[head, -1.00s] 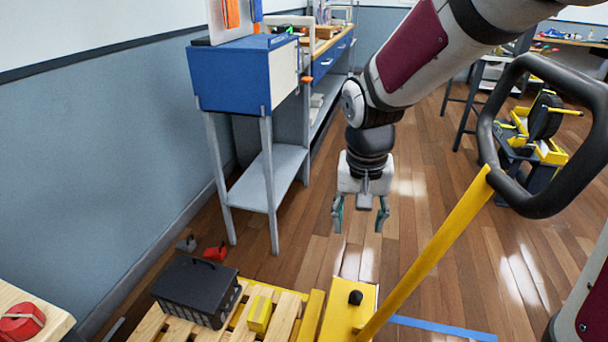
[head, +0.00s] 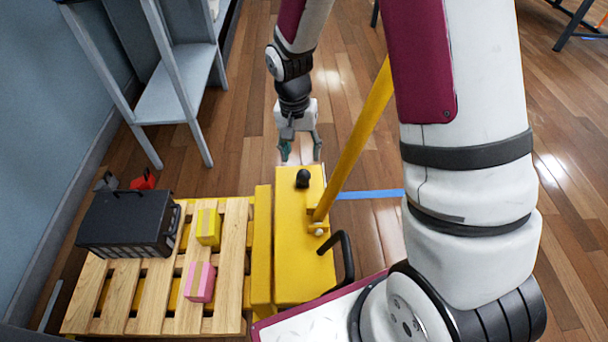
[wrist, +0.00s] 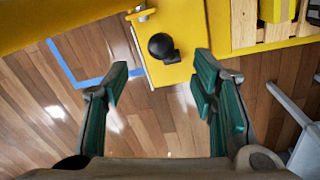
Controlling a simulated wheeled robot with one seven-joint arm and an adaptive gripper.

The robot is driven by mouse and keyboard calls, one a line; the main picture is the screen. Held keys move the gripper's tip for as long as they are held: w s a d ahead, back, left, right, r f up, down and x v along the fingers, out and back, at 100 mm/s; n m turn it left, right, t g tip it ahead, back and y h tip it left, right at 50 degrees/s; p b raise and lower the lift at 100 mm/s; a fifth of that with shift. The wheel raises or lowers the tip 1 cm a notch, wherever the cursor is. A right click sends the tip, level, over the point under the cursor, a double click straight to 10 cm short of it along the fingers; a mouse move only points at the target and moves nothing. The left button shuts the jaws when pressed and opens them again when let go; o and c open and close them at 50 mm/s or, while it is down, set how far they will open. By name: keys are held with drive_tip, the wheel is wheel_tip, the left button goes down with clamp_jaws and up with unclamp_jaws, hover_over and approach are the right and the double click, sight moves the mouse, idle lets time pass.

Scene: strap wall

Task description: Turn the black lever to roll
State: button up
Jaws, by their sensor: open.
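The black lever (head: 303,178) has a round knob and stands on the far end of the yellow housing (head: 297,255) of a pallet truck. In the wrist view the lever's black knob (wrist: 161,46) shows beyond and between my fingertips, nearer the middle than either finger. My gripper (head: 300,155) is open and empty, its fingers pointing down just past the far end of the housing. In the wrist view its two green-padded fingers (wrist: 162,75) are spread wide and apart from the lever. No markings for the lever's positions can be read.
A yellow handle bar (head: 362,125) rises right of the lever. A wooden pallet (head: 235,270) at left carries a black case (head: 128,222), a yellow box (head: 208,227) and a pink box (head: 200,281). A grey-legged bench (head: 175,98) stands back left. Blue tape (head: 370,194) marks the open floor.

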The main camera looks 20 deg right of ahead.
sight(303, 171)
drive_tip(key=f+b, duration=0.1)
drive_tip(key=f, duration=0.2)
drive_tip(key=f+b, duration=0.1)
drive_tip(key=f, duration=0.1)
drive_tip(key=f+b, duration=0.1)
drive_tip(key=f, duration=0.2)
drive_tip(key=shift+s+d+f, duration=0.2)
drive_tip(key=shift+d+f, duration=0.05)
drive_tip(key=shift+f, duration=0.05)
drive_tip(key=shift+c, duration=0.4)
clamp_jaws()
